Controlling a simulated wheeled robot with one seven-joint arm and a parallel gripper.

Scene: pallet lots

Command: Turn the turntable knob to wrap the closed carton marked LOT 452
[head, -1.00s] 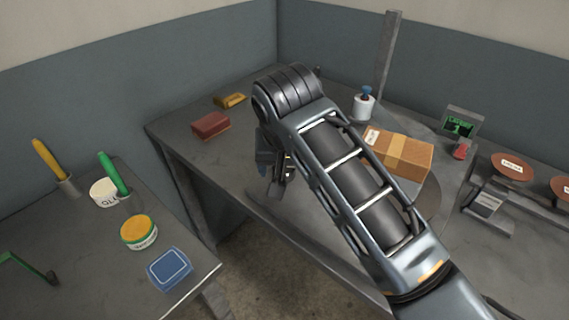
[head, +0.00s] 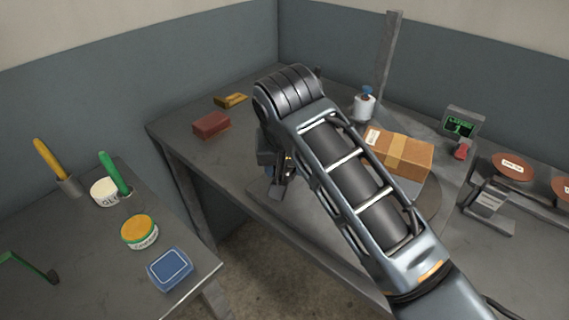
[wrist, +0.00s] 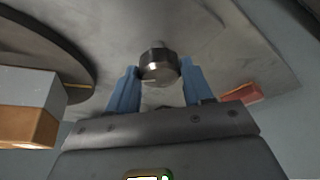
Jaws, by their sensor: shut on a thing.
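The closed brown carton (head: 404,153) with a tan tape band and a white label stands on the round grey turntable (head: 431,196). The label is too small to read. The carton also shows at the left of the wrist view (wrist: 28,124), beside the turntable disc (wrist: 78,52). The dark and silver knob (wrist: 159,68) sits between the blue fingers of my gripper (wrist: 158,80), which is shut on it. In the head view my gripper (head: 280,182) is near the table's front edge, left of the turntable. My arm hides the knob there.
Red (head: 211,125) and yellow (head: 231,100) blocks lie at the back left. A scale (head: 489,204) stands right.

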